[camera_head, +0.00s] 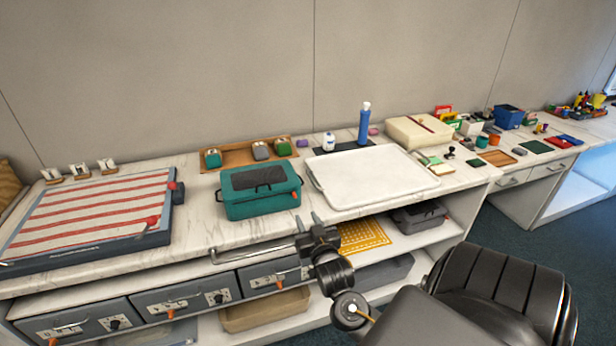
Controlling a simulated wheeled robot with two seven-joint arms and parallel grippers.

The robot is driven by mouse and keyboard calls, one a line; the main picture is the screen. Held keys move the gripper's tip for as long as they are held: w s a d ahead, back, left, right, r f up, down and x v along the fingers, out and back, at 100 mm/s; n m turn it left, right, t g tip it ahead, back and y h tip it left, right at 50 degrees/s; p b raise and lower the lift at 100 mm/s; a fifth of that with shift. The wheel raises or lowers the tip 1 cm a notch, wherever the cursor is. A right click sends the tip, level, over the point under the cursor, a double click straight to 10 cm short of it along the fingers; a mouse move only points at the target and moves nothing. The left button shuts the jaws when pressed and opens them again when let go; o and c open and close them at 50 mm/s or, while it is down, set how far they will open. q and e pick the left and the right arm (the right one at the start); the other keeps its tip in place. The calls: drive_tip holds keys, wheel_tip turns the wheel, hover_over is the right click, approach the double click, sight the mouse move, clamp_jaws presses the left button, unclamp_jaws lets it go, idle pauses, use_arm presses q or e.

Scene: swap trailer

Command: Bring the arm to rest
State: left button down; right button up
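My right gripper (307,219) reaches up from the lower right, in front of the counter's front edge. Its two fingers stand apart, with nothing seen between them. My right arm (333,272) runs down from it to the bottom of the view. My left gripper is not in view.
The marble counter (225,235) holds a teal case (255,203), a white tray (375,185), a red-striped board (90,215) and a blue bottle (364,125). Grey drawers (185,303) and a shelf with a yellow patterned mat (362,236) are below. Dark floor shows at right.

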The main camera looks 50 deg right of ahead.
idle(0.5)
drive_tip(key=s+a+f+n+g+y, duration=0.2)
drive_tip(key=s+a+f+g+y, duration=0.1)
drive_tip(key=s+a+f, duration=0.3)
drive_tip(key=s+a+f+n+g+y, duration=0.25)
drive_tip(key=a+f+y, duration=0.2)
drive_tip(key=a, duration=0.35)
drive_tip(key=s+a+f+n+g+y, duration=0.1)
drive_tip(key=s+a+n+g, duration=0.2)
drive_tip(key=s, duration=0.5)
drive_tip(key=s+a+f+g, duration=0.2)
drive_tip(key=s+a+g, duration=0.25)
drive_tip(key=s, duration=0.25)
wheel_tip(320, 180, down, 28)
drive_tip(key=s, duration=0.2)
drive_tip(key=s+d+f+g, duration=0.1)
drive_tip(key=s+d+f, duration=0.1)
drive_tip(key=s+f, duration=1.1)
drive_tip(key=s, duration=0.3)
drive_tip(key=shift+d+f+g, duration=0.35)
drive_tip(key=shift+f+g, duration=0.05)
